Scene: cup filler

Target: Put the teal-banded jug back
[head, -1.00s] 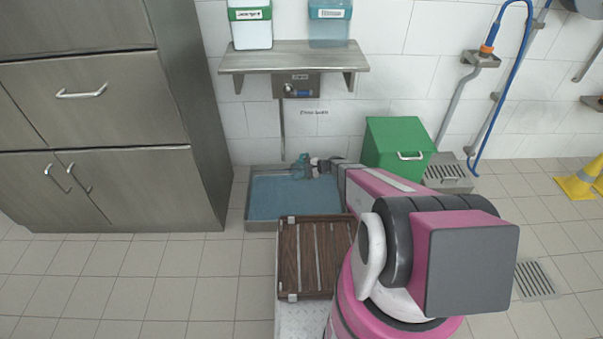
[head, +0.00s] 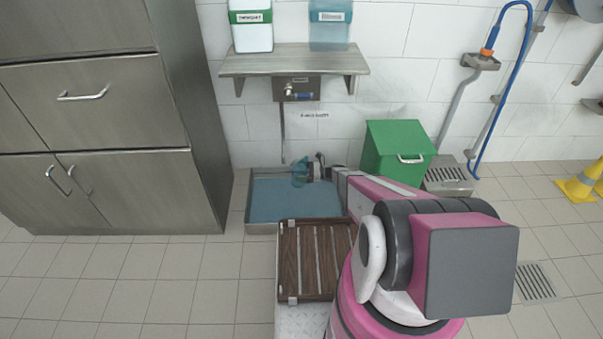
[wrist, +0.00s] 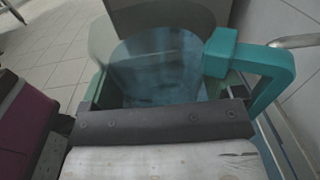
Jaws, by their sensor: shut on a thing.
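The jug is a small teal shape (head: 299,173) above the back of the basin in the head view. In the wrist view it is a see-through vessel (wrist: 160,65) with a solid teal handle (wrist: 262,66) on its right side. My gripper (head: 312,169) is shut on the jug; its dark jaw bar (wrist: 165,122) crosses in front of the jug in the wrist view. The jug's base and any contents are unclear. The shallow metal basin (head: 262,229) with a blue surface lies below the jug.
A dark slatted wooden rack (head: 305,255) stands in front of the basin. A green lidded bin (head: 398,148) is to the right. A wall shelf (head: 293,61) with two containers hangs above, with a tap (head: 292,89) under it. Grey cabinets (head: 100,120) stand left.

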